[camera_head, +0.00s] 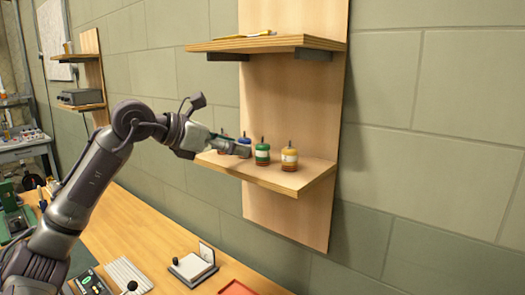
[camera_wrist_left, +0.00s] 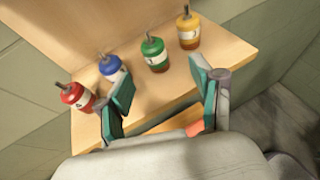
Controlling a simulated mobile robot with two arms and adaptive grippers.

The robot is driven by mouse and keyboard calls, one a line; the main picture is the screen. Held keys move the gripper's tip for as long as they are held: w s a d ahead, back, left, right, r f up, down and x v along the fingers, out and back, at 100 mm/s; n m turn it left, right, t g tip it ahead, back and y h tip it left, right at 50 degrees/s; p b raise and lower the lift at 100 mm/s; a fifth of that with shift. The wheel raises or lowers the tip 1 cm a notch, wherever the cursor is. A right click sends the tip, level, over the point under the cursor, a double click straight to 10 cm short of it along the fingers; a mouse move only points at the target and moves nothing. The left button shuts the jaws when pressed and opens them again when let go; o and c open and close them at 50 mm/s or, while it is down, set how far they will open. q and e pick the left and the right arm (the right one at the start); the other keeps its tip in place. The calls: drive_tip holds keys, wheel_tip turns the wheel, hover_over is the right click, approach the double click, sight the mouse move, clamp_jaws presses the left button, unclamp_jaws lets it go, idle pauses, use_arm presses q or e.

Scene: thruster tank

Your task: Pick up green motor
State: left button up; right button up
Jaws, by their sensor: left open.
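The green motor (camera_head: 262,154) stands upright on the lower wall shelf (camera_head: 290,185), between the blue motor (camera_head: 244,147) and the yellow motor (camera_head: 289,157). In the left wrist view the green motor (camera_wrist_left: 154,54) is beyond the fingertips, roughly between them and apart from both. My left gripper (camera_wrist_left: 165,90) is open and empty, over the shelf's front edge. In the head view my left gripper (camera_head: 232,146) reaches in from the left and partly covers the blue motor. The right gripper is in neither view.
A red motor (camera_wrist_left: 76,97) and the blue motor (camera_wrist_left: 112,68) stand left of the green one; the yellow motor (camera_wrist_left: 188,29) is right of it. An upper shelf (camera_head: 270,44) hangs above. A wooden bench (camera_head: 150,225) with several items lies below.

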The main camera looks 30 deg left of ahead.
sight(262, 155)
use_arm(q)
drive_tip(key=p+x, duration=0.1)
drive_tip(key=x, duration=0.2)
drive_tip(key=shift+w+d+f, duration=0.1)
drive_tip(key=shift+w+d, duration=0.05)
drive_tip(key=shift+w, duration=0.25)
drive_tip(key=shift+w+d+f+p, duration=0.1)
drive_tip(key=shift+w+f+p, duration=0.1)
drive_tip(key=shift+w+p, duration=0.25)
drive_tip(key=p+x, duration=0.2)
drive_tip(key=x, duration=0.1)
drive_tip(key=shift+w+a+f, duration=0.25)
drive_tip(key=shift+w+d+f, duration=0.15)
drive_tip(key=shift+w+f, duration=0.15)
drive_tip(key=shift+w, duration=0.1)
drive_tip(key=shift+s, duration=0.1)
drive_tip(key=shift+c, duration=0.3)
drive_tip(key=shift+c, duration=1.2)
clamp_jaws()
